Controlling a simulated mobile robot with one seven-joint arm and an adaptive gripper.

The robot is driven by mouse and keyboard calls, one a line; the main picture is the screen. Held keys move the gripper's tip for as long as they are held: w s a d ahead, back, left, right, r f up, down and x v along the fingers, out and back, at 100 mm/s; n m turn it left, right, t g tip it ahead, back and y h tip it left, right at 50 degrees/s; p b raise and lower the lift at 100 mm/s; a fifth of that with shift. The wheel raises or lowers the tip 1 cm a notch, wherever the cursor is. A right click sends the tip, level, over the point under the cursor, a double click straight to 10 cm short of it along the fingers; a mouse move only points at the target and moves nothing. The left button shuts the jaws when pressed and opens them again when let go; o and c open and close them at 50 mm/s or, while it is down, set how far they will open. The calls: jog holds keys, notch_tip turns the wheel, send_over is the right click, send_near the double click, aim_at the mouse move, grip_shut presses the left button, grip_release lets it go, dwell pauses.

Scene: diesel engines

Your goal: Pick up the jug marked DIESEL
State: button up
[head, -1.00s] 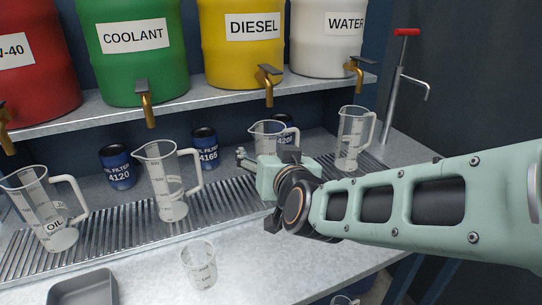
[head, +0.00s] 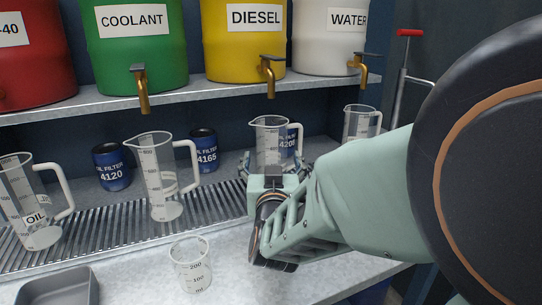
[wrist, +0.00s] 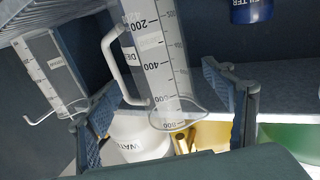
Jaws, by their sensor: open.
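The clear DIESEL jug (head: 268,135) stands upright at the back of the counter below the yellow drum. Part of its DIESEL label shows in the wrist view, where the jug (wrist: 158,50) appears upside down with its white handle to the left. My gripper (head: 274,165) is open in front of the jug and hides its lower part in the head view. In the wrist view my gripper (wrist: 163,92) has one finger on each side of the jug, with visible gaps. I cannot tell how far the fingers reach around it.
Another clear jug (head: 360,122) stands close on the right. The COOLANT jug position holds a clear jug (head: 160,175) to the left, and the OIL jug (head: 32,205) is further left. An oil filter can (head: 294,139) sits behind. A brass tap (head: 268,70) hangs above.

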jog(key=shift+w+r+b, duration=0.1)
jog(key=shift+w+b, duration=0.75)
jog(key=shift+w, duration=2)
jog(key=c, duration=1.3)
jog(key=shift+c, duration=0.2)
jog(key=shift+r, duration=0.2)
